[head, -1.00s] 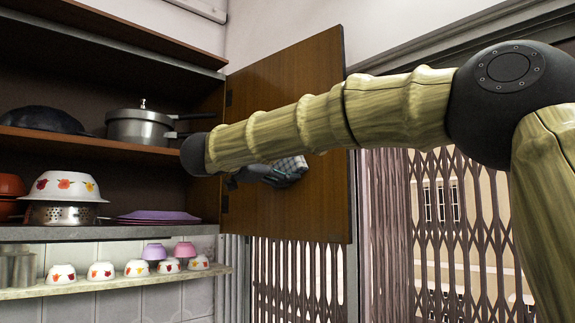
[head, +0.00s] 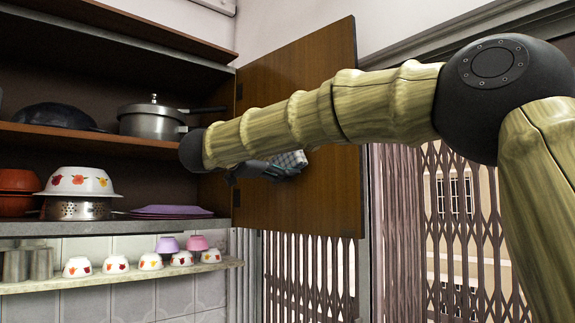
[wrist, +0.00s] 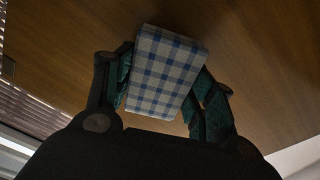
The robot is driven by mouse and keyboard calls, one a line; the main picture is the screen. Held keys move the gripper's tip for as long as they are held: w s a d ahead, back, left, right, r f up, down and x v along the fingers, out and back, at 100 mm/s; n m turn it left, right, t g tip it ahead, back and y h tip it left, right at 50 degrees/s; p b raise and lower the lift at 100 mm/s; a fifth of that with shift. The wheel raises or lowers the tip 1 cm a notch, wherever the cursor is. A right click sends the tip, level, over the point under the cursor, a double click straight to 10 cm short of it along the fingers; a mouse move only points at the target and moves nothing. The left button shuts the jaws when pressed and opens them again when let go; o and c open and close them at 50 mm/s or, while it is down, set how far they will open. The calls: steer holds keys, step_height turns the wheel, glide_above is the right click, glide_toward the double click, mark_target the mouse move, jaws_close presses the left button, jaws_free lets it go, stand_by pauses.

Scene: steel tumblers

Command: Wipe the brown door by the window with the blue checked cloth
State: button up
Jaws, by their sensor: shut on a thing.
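The brown door (head: 318,205) is a wooden cupboard door standing open beside the window, and it fills most of the wrist view (wrist: 248,65). My gripper (head: 285,168) is in front of the door's middle, partly hidden behind my arm. In the wrist view my gripper (wrist: 165,90) is shut on the blue checked cloth (wrist: 165,72), a folded white and blue pad between the two fingers. The cloth (head: 292,160) shows only in part in the head view. It is at or very close to the door's face; I cannot tell if it touches.
The open cupboard to the left holds a pressure cooker (head: 152,121), a dark pan (head: 52,116), a flowered bowl (head: 78,182) and purple plates (head: 168,211). Several small cups stand on a lower ledge (head: 125,275). A window with a folding lattice grille (head: 462,215) is at the right.

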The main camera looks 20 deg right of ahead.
steer(key=shift+v, duration=2.35)
steer(key=shift+d, duration=0.1)
steer(key=shift+b+v, duration=0.55)
steer(key=shift+v, duration=1)
